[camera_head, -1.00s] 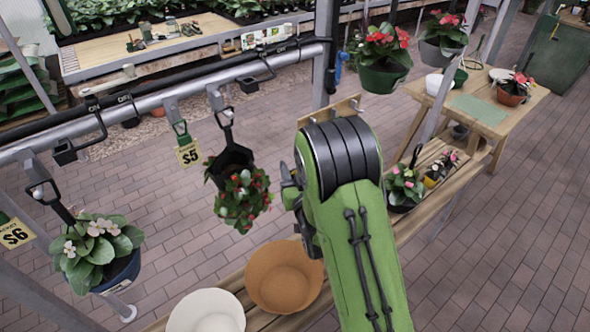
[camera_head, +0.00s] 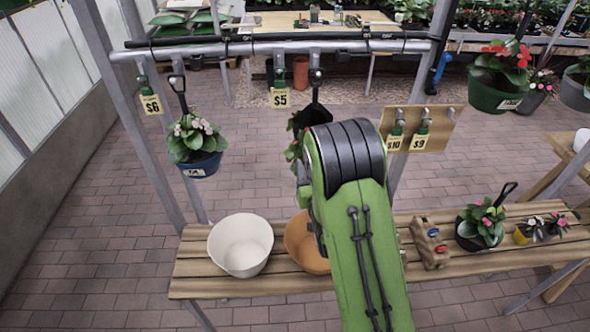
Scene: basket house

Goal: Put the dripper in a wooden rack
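A small wooden rack (camera_head: 428,243) sits on the slatted bench, just right of my green arm. It has holes along it and holds small pieces with blue and red ends. These may be drippers, but they are too small to tell for sure. I cannot pick out a separate loose dripper. My arm rises from the bottom centre of the view, and its thick black-banded joint hides what lies behind it. My gripper is not visible, so I cannot see whether it holds anything.
The bench (camera_head: 195,268) carries a white bowl (camera_head: 241,245), an orange bowl (camera_head: 304,243) partly behind my arm, and potted plants (camera_head: 481,222) at right. A rail (camera_head: 225,50) bears a hanging basket (camera_head: 196,147) and price tags. A board with hooks (camera_head: 443,127) hangs right of my arm.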

